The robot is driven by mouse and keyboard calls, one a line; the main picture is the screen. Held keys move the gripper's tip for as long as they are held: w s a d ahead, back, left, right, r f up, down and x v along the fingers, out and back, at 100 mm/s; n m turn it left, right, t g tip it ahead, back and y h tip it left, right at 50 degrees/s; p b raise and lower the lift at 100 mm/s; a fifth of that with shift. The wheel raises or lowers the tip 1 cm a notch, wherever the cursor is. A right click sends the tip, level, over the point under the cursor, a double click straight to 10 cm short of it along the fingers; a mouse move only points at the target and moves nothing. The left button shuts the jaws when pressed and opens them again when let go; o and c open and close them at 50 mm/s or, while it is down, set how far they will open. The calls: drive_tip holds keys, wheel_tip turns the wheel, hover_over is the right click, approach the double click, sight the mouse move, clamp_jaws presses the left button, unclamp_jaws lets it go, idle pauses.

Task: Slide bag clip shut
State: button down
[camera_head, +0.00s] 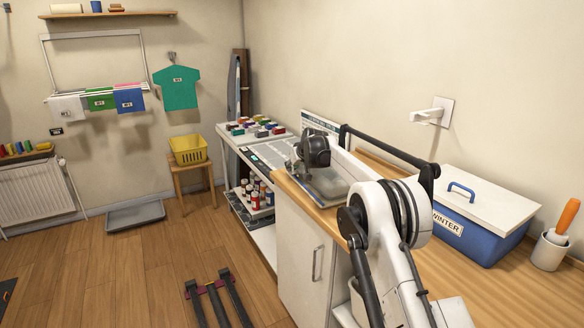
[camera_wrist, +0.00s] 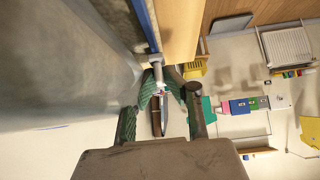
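A large grey, see-through bag (camera_wrist: 60,60) fills the left of the wrist view; in the head view a grey bag (camera_head: 325,184) lies at the counter's far end, partly behind my arm. A blue strip (camera_wrist: 141,22), seemingly the bag clip, runs along the bag's edge in the wrist view. A small grey piece (camera_wrist: 156,60), probably its slider, sits at the strip's lower end. My gripper (camera_wrist: 161,88) has dark fingers with green pads, set apart, with tips close to the grey piece. I cannot tell whether they touch it. In the head view the fingertips are hidden.
The wooden counter (camera_head: 500,290) carries a blue bin (camera_head: 465,229) with a white lid and a white cup (camera_head: 549,252) with an orange-handled tool. A shelf unit (camera_head: 262,235) with jars stands beyond the counter.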

drive_tip(key=c, duration=1.9)
unclamp_jaws()
drive_tip(key=shift+o, duration=0.2)
drive_tip(key=v, duration=1.2)
drive_tip(key=shift+d, duration=0.1)
drive_tip(key=s+d+r+m+h, duration=0.1)
drive_tip(key=s+d+r, duration=0.35)
drive_tip(key=s, duration=0.55)
drive_tip(key=s+d+r+m, duration=0.1)
drive_tip(key=s+d+r, duration=0.4)
drive_tip(key=s, duration=0.5)
drive_tip(key=s+d+r+m+h, duration=0.1)
drive_tip(key=s+d+r, duration=0.2)
drive_tip(key=s+d, duration=0.45)
drive_tip(key=s+d+f+m, duration=0.1)
drive_tip(key=s+f, duration=0.3)
drive_tip(key=s, duration=0.7)
drive_tip(key=s+d+f+m+h, duration=0.1)
drive_tip(key=s+d+f, duration=0.3)
drive_tip(key=s, duration=0.8)
drive_tip(key=s+d+f+m+h, duration=0.1)
drive_tip(key=s+d+f, duration=0.2)
drive_tip(key=s, duration=0.8)
drive_tip(key=shift+s+f+g, duration=0.3)
drive_tip(key=shift+s+f, duration=0.1)
drive_tip(key=shift+f, duration=0.5)
